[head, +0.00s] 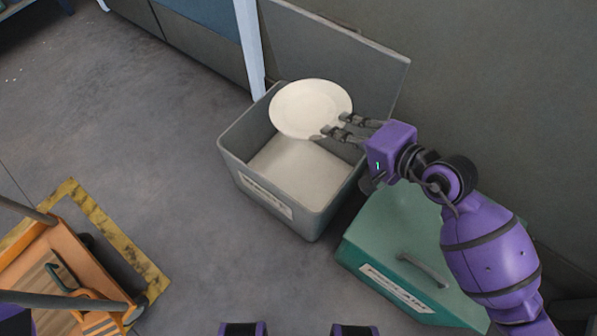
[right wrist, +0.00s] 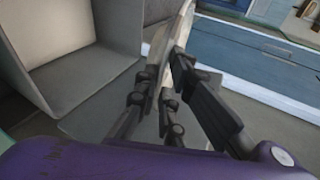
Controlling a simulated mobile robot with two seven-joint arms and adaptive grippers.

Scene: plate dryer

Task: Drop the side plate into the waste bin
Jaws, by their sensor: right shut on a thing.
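The side plate (head: 310,107) is white and round. My right gripper (head: 328,131) is shut on its near edge and holds it over the back part of the open grey bin (head: 228,152). The bin's lid (head: 340,50) stands up against the wall, and its pale inside floor looks empty. In the right wrist view the plate (right wrist: 158,45) is seen edge-on between the fingers of the right gripper (right wrist: 168,75). The bin's label cannot be read. My left gripper does not show clearly in the head view.
A closed green bin (head: 390,232) with a handle and label stands right of the grey one. An orange wooden cart (head: 70,270) stands at lower left by yellow floor marking. A pale post (head: 250,45) rises behind the grey bin. Floor left of it is clear.

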